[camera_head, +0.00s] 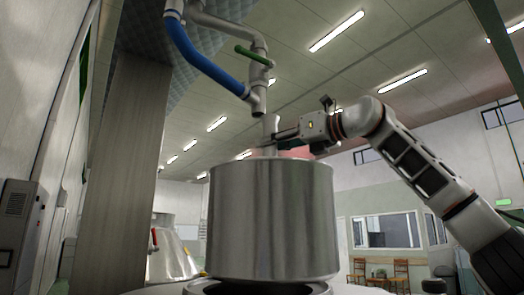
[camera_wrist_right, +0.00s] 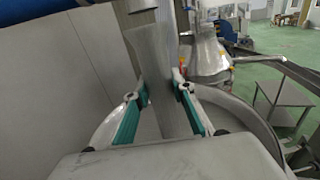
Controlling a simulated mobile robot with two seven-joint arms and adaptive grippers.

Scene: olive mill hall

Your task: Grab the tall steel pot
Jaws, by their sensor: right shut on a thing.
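A narrow, tall steel vessel, which I take as the tall steel pot (camera_head: 271,126), stands upright just below the end of a pipe and above the rim of a large steel drum. In the right wrist view the tall steel pot (camera_wrist_right: 152,75) runs up between the two teal-padded fingers. My right gripper (camera_head: 279,137) comes in from the right and is shut on it. The fingers also show in the right wrist view (camera_wrist_right: 160,108). The pot's lower end is hidden, so I cannot tell whether it touches anything below. My left gripper is not in view.
The wide steel drum (camera_head: 270,220) stands directly below my right gripper. A pipe (camera_head: 257,97) with a blue section and a green lever hangs close above the pot. A grey pillar (camera_head: 115,180) stands to the left. A steel table (camera_wrist_right: 283,100) stands on the green floor.

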